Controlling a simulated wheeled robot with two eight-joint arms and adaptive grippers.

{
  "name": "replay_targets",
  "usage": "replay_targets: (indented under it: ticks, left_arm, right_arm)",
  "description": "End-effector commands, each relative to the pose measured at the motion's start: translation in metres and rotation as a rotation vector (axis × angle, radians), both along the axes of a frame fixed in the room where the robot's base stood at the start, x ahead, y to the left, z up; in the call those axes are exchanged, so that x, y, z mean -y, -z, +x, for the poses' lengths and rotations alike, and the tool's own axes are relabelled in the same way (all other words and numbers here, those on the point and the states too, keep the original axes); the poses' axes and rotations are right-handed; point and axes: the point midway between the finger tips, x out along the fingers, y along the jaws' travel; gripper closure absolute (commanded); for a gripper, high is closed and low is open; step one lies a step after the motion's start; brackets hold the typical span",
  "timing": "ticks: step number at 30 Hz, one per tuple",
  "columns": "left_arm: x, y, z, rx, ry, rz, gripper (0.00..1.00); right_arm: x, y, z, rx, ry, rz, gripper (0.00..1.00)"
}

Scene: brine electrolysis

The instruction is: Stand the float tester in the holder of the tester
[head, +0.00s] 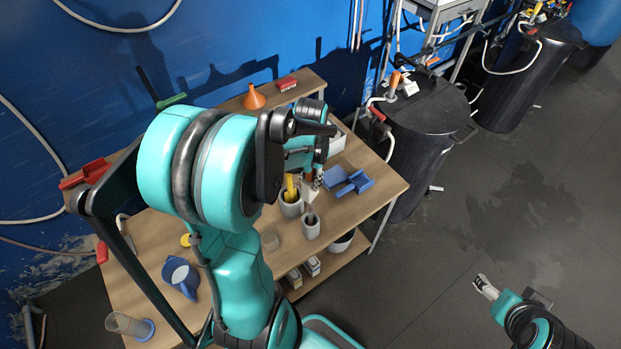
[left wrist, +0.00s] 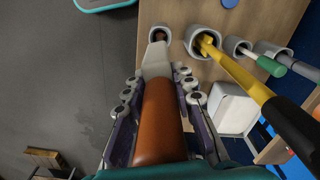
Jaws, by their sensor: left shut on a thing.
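My left gripper (head: 318,172) is shut on the float tester, which shows in the left wrist view as a brown handle (left wrist: 160,125) with a pale flat end (left wrist: 157,60). In the head view the pale end (head: 309,191) points down over the table, above a small grey cup (head: 311,230) that seems to be the holder. In the left wrist view the cup (left wrist: 160,33) lies just past the pale end; its inside is dark. I cannot tell whether the end has entered it. My right gripper (head: 486,287) is low at the right, away from the table; its opening is unclear.
A grey cup (head: 291,208) with a yellow-handled tool stands close beside the holder. A blue block (head: 347,182) lies to the right, and an orange funnel (head: 254,97) stands behind. A blue jug (head: 181,277) is at the left. Black tanks (head: 415,130) stand beyond the table.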

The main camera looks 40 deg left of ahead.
Motion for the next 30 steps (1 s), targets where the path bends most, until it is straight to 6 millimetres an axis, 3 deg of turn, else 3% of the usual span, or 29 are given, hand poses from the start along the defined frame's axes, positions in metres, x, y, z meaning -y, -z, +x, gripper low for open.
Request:
replay_targets:
  ticks: [15, 29, 30]
  left_arm:
    - [0.000, 0.034, 0.000, 0.000, 0.000, 0.000, 1.00]
    - [0.000, 0.039, 0.000, 0.000, 0.000, 0.000, 1.00]
    - [0.000, 0.039, 0.000, 0.000, 0.000, 0.000, 0.65]
  right_arm:
    - [0.000, 0.031, 0.000, 0.000, 0.000, 0.000, 0.29]
    - [0.000, 0.035, 0.000, 0.000, 0.000, 0.000, 0.29]
    - [0.000, 0.035, 0.000, 0.000, 0.000, 0.000, 0.29]
